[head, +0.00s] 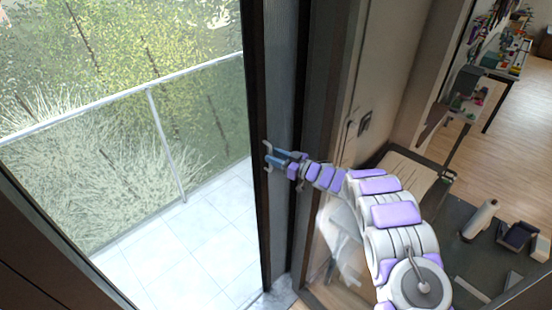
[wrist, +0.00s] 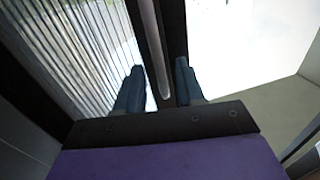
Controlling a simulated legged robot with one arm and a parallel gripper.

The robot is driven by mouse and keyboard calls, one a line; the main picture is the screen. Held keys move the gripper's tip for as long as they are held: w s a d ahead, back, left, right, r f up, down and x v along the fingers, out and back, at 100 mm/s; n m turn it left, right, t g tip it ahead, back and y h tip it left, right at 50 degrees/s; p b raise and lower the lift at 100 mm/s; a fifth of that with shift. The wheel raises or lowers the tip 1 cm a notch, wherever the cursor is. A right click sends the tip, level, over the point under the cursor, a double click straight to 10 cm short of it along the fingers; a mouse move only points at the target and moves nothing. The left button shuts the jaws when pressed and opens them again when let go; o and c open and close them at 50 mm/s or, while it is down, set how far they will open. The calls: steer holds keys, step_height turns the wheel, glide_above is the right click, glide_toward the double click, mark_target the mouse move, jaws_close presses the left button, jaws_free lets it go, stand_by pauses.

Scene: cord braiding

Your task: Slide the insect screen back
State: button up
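The insect screen (head: 281,75) shows in the head view as a narrow grey pleated strip behind a dark upright edge bar (head: 257,100). In the wrist view the pleated screen (wrist: 72,40) fills the upper left, and its dark edge bar (wrist: 147,40) with a pale rounded strip runs down between my fingers. In the wrist view my gripper (wrist: 158,85) is open, with one finger on each side of the bar. Whether either finger touches the bar is unclear.
Left of the bar the doorway is open onto a tiled balcony (head: 185,245) with a glass railing (head: 150,90). A door frame and glass pane stand right of the screen, close to my arm. Further right are a shelf (head: 470,80) and objects on a dark mat (head: 450,270).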

steer(key=s+d+r+b, duration=0.1)
steer(key=s+d+r, duration=0.1)
steer(key=s, duration=0.5)
steer(key=s+d+r+b, duration=0.1)
steer(key=s+r, duration=0.1)
steer(key=s, duration=0.6)
steer(key=shift+s+d+r+b, duration=0.2)
steer(key=shift+d+b, duration=0.1)
steer(key=shift+d, duration=0.1)
steer(key=w+d+f+m+t+h+b, duration=0.2)
steer(key=d+f+m+t+h+b, duration=0.35)
steer(key=b, duration=0.85)
steer(key=b+x, duration=0.2)
steer(key=x, duration=1.5)
steer(key=shift+s+a+n+y, duration=0.2)
steer(key=shift+a+n+y, duration=0.15)
steer(key=shift+n, duration=0.1)
jaws_close()
